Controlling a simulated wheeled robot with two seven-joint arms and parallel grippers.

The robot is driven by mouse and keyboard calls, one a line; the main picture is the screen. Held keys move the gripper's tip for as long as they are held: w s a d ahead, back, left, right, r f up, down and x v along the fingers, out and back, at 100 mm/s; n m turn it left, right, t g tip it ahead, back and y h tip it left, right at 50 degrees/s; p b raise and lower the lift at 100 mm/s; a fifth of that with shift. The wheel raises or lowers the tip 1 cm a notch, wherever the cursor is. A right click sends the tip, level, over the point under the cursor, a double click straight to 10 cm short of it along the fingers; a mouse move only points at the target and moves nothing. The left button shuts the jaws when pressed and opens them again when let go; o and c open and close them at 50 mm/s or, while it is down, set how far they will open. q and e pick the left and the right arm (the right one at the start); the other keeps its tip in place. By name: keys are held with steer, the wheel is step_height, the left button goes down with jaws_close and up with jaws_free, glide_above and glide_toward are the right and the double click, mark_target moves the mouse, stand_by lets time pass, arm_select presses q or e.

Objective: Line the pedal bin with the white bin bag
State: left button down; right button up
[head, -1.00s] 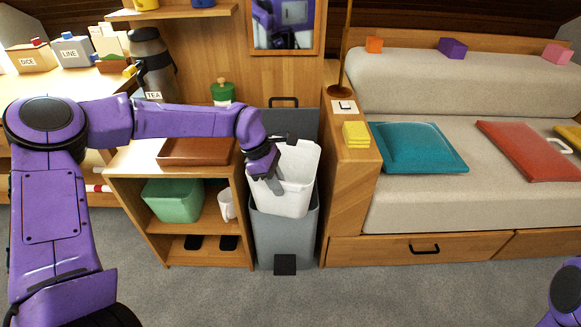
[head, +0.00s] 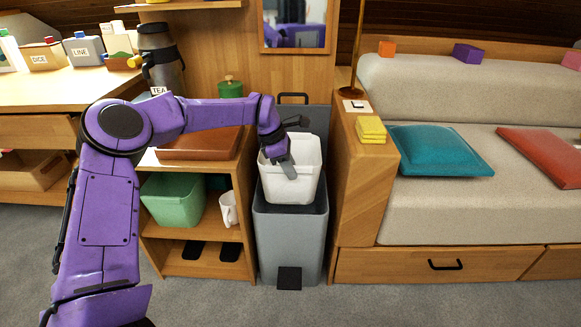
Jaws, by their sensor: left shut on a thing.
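The white bin bag (head: 303,186) is an open-topped, box-shaped liner. It stands upright in the mouth of the grey pedal bin (head: 290,245), with its upper part above the bin's rim. The bin's dark lid (head: 317,118) is raised behind it, and its black pedal (head: 289,278) is at the floor. My left gripper (head: 289,168) is shut on the bag at its left front rim. How deep the bag's lower part reaches is hidden inside the bin. My right gripper is not in view.
A wooden shelf unit with a green tub (head: 173,200) and a white mug (head: 228,209) stands close to the bin's left. A wooden cabinet end (head: 364,185) with yellow sponges (head: 371,130) stands close to its right. The carpet in front is clear.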

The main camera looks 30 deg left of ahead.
mark_target(276, 182)
arm_select(q)
step_height(276, 182, down, 15)
steer(key=b, duration=0.8)
steer(key=c, duration=1)
jaws_free()
steer(key=shift+f, duration=0.1)
steer(key=p+v, duration=0.3)
steer(key=v, duration=0.6)
steer(key=shift+r+p, duration=0.35)
steer(key=shift+s+a+r, duration=0.15)
steer(key=shift+a+r, duration=0.15)
steer(key=shift+r, duration=0.2)
